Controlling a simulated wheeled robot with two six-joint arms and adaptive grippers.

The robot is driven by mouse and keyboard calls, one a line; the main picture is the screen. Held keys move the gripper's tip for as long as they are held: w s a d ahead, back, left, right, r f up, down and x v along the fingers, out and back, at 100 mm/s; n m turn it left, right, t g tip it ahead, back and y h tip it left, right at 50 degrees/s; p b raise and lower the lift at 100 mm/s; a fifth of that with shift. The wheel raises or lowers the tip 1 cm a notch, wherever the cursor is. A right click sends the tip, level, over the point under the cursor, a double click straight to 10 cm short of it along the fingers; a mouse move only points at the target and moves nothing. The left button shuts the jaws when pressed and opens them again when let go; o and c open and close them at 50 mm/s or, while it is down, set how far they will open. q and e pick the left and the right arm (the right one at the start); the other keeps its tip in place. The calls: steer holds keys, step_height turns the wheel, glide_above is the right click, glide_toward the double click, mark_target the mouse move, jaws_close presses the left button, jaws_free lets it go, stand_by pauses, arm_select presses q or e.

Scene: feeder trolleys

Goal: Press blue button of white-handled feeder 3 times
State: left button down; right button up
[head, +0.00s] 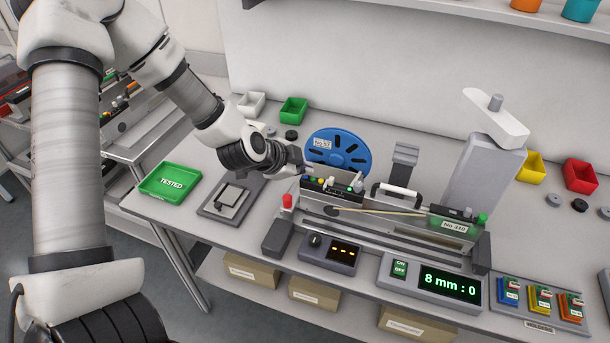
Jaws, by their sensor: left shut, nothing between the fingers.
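The white-handled feeder (370,222) stands on the grey bench in the middle of the head view. I cannot clearly make out which button is blue. My left gripper (303,167) is shut and empty, at the panel's left end and a little above it. I cannot tell whether it touches anything. My right gripper is out of view.
A blue reel (338,151) stands behind the feeder. A red-capped post (287,202) is just below my gripper. A green TESTED tray (170,182) lies left. A control box (330,253) and a display reading 8 mm : 0 (450,284) stand in front. A grey column (483,180) rises right.

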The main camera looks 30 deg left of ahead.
mark_target(303, 177)
arm_select(q)
steer(key=shift+f, duration=0.3)
stand_by(0.4)
steer(key=shift+r+p, duration=0.75)
steer(key=shift+p, duration=0.05)
step_height(303, 177, up, 5)
steer(key=p, duration=0.5)
steer(key=shift+r+p, duration=0.1)
steer(key=shift+p, duration=0.3)
stand_by(1.4)
